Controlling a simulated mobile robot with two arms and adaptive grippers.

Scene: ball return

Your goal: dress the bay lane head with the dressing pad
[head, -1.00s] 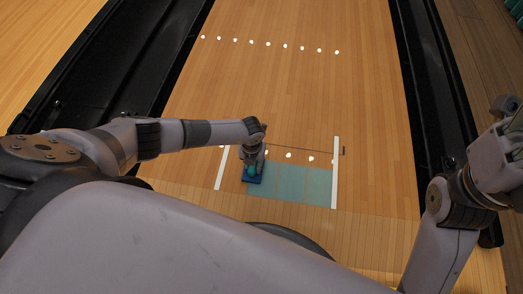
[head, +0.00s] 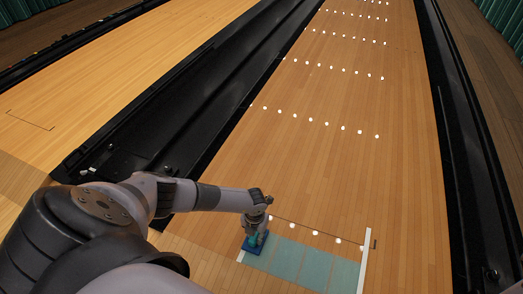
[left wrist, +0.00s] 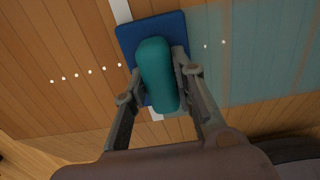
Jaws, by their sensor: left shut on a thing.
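The dressing pad has a blue base (left wrist: 148,31) and a teal grip (left wrist: 157,75). My left gripper (left wrist: 158,82) is shut on the grip, one finger on each side. In the head view the pad (head: 252,245) lies flat at the left end of the lane head, and my left gripper (head: 257,226) is above it. A translucent teal band (head: 305,264) covers the lane head from the pad to the right white strip (head: 364,260). The pad hides part of the left white strip (left wrist: 121,10). My right gripper is out of view.
Black gutters run along both sides of the lane, left (head: 215,90) and right (head: 462,150). Rows of white dots (head: 313,119) mark the lane beyond the band. The boards (head: 330,170) beyond the band are clear.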

